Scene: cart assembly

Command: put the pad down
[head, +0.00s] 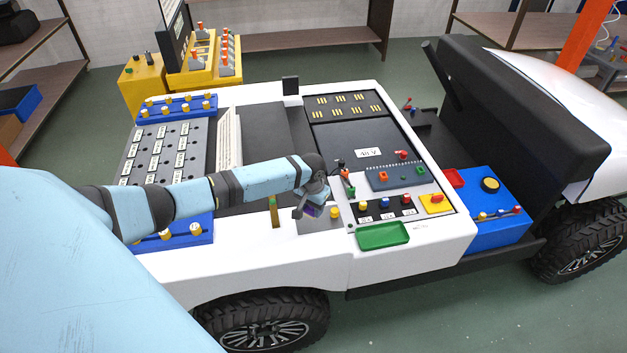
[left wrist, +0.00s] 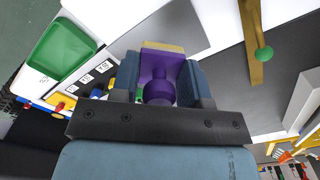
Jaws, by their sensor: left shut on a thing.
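My left gripper (head: 311,205) is shut on the pad, a small purple block with a round purple knob and a tan layer along one edge. The pad (head: 312,211) shows only in part below the fingers in the head view. In the left wrist view the pad (left wrist: 158,88) sits between the two blue-grey fingers (left wrist: 158,76). It is over or close to a grey plate (head: 314,228) on the cart's near side; the plate also shows in the left wrist view (left wrist: 185,22). I cannot tell whether the pad touches the plate. My right gripper is out of view.
A tan strip with a green knob (head: 274,213) stands left of the gripper. To the right are a yellow knob (head: 335,212), a labelled button panel (head: 383,217) and a green tray (head: 383,236). A blue box (head: 496,212) sits farther right. The black deck (head: 262,145) behind is clear.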

